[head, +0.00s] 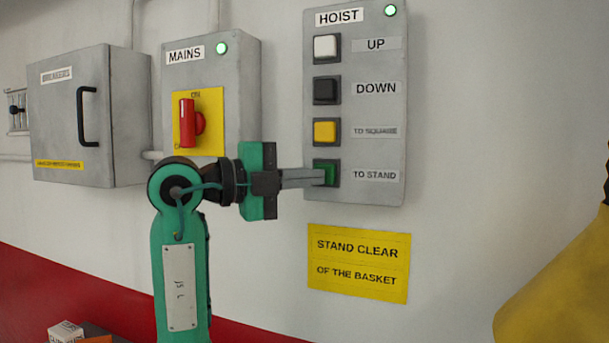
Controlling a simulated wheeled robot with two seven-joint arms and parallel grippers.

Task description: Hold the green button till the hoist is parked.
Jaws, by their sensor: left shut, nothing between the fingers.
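The hoist panel (393,105) is a grey box on the wall with white, black, yellow and green buttons in a column. The green button (331,172) is the lowest, labelled TO STAND. My left gripper (322,177) is shut and empty, with its fingertips at the green button's face and covering part of it. They look to be touching it, but how far it is pressed in I cannot tell. A green lamp (390,10) glows at the panel's top. The hoist itself cannot be made out for certain. My right gripper is not in view.
Left of the panel are the MAINS box (240,95) with a red switch (189,125) and lit green lamp, and the grey breaker box (60,120). A yellow STAND CLEAR sign (358,264) hangs below. A large yellow shape (560,275) fills the lower right edge.

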